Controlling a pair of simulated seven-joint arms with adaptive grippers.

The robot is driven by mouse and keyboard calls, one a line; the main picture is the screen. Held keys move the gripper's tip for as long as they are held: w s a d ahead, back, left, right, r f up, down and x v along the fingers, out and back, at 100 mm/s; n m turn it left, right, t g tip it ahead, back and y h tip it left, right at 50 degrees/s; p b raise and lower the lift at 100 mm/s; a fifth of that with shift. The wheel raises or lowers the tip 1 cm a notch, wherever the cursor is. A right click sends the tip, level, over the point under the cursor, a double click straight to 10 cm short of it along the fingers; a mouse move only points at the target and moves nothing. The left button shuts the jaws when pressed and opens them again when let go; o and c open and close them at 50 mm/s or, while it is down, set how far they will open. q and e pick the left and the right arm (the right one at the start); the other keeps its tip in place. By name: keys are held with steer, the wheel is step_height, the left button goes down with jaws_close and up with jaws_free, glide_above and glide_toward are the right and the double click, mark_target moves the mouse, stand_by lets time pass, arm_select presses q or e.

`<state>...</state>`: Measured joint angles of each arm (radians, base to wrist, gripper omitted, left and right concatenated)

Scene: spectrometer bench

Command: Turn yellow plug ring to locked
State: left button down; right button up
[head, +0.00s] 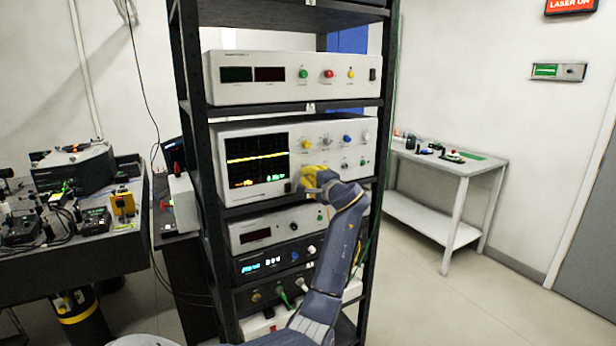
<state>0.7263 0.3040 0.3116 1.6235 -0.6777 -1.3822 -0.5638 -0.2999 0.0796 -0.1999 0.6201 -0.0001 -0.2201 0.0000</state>
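A yellow part (310,172), which looks like the plug ring, shows at the lower front of the oscilloscope (236,191), right of its screen. It is small and partly covered, so I cannot tell how the ring is turned. My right gripper is not in view.
The black rack (197,150) holds several instruments, with cables hanging at its lower right. A cluttered optics bench (95,262) stands at left. A white side table (455,168) with small items stands at right. The floor at right is clear.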

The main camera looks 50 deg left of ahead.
arm_select(q)
steer(key=shift+w+f, duration=0.1)
stand_by(0.3)
steer(key=c, duration=1.3)
jaws_free()
steer(key=shift+o, duration=0.2)
steer(key=s+d, duration=0.2)
steer(key=d, duration=1)
steer(key=shift+s, duration=0.2)
steer(key=shift+a, duration=0.1)
